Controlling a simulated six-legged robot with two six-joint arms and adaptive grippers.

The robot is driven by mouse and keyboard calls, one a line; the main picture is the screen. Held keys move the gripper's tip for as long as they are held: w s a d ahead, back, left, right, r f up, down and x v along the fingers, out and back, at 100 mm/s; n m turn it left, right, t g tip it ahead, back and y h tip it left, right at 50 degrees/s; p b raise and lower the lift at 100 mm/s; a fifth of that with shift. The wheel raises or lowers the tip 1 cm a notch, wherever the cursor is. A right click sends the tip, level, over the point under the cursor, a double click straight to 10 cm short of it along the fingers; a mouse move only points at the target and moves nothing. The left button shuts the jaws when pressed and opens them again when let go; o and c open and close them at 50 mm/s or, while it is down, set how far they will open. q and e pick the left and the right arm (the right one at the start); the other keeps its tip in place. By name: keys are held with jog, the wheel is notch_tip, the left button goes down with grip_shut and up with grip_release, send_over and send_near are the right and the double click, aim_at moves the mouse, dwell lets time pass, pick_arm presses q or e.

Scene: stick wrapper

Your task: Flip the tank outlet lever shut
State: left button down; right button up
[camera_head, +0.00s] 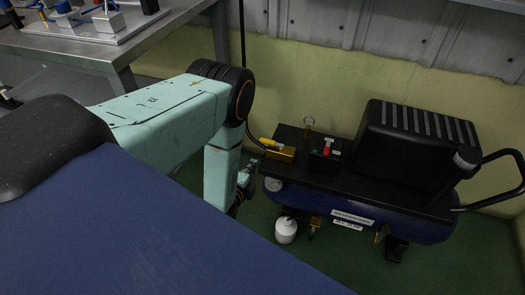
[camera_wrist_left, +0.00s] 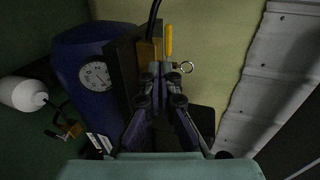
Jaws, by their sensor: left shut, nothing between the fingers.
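The tank outlet lever (camera_head: 268,142) is a small yellow handle on a brass block (camera_head: 281,153) at the left end of the air compressor. In the left wrist view the yellow lever (camera_wrist_left: 169,40) sticks up beside the brass block (camera_wrist_left: 147,50), just beyond my fingertips. My left gripper (camera_head: 251,167) is shut and empty, to the lower left of the brass block. In the wrist view its fingertips (camera_wrist_left: 161,70) are together close below the lever; I cannot tell if they touch it. My right gripper is not in view.
The compressor's blue tank (camera_head: 410,228) carries a gauge (camera_wrist_left: 96,75), a red switch (camera_head: 327,151), a ring (camera_head: 308,121) and a black motor cover (camera_head: 415,150). A white bottle-like part (camera_head: 286,230) hangs below. A metal bench (camera_head: 120,50) stands at upper left. A black hose (camera_head: 243,90) runs by the wall.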

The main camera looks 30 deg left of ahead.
pick_arm(q)
jog(key=b, duration=0.4)
send_near(267, 142)
jog(key=w+f, duration=0.1)
jog(key=w+a+f, duration=0.1)
jog(key=w, duration=0.1)
jog(key=w+f, duration=0.1)
jog(key=shift+w+a, duration=0.15)
jog(key=shift+w, duration=0.05)
jog(key=shift+w+a+r, duration=0.1)
jog(key=shift+w+a, duration=0.05)
jog(key=shift+w, duration=0.5)
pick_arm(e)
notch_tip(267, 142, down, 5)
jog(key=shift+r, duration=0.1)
pick_arm(q)
jog(key=shift+s+a, duration=0.1)
jog(key=shift+a, duration=0.05)
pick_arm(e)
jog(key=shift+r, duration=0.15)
